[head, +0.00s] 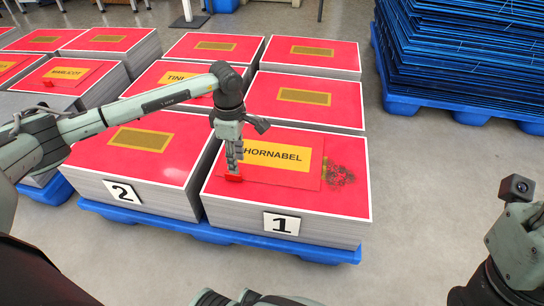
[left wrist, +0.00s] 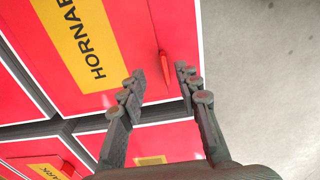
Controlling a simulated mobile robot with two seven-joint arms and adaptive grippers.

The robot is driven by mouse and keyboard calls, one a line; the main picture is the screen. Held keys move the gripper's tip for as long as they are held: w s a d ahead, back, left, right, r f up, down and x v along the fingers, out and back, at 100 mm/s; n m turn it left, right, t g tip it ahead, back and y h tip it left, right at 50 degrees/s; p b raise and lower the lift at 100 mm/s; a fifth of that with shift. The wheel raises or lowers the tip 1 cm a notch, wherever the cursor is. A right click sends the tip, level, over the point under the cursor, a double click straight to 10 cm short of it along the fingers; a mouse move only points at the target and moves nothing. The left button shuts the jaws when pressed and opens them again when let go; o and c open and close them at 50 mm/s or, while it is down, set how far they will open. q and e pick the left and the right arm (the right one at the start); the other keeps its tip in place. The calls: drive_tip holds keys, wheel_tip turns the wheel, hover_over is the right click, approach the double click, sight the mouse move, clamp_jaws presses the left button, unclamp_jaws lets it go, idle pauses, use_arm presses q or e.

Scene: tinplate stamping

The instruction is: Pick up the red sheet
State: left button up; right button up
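The red sheet (head: 285,179) with a yellow HORNABEL label lies flat on the stack marked 1. It also shows in the left wrist view (left wrist: 130,30). A small red tab (head: 235,178) stands up at the sheet's near edge; it also shows in the left wrist view (left wrist: 166,70). My left gripper (head: 234,170) points down at the tab. In the left wrist view its fingers (left wrist: 160,76) are apart, one on each side of the tab, with gaps between. Part of my right arm shows at the lower right of the head view; its fingers are not visible.
Stack 1 (head: 325,224) and stack 2 (head: 165,204) stand side by side on a blue pallet (head: 238,237), with more red-topped stacks behind. A tall pile of blue sheets (head: 465,50) stands at the back right. The grey floor to the right is clear.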

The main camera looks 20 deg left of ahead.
use_arm(q)
drive_tip(key=f, duration=0.1)
drive_tip(key=f+b, duration=0.1)
drive_tip(key=f, duration=0.3)
drive_tip(key=shift+s+a+f, duration=0.1)
drive_tip(key=shift+s, duration=0.2)
drive_tip(key=shift+c, duration=0.6)
clamp_jaws()
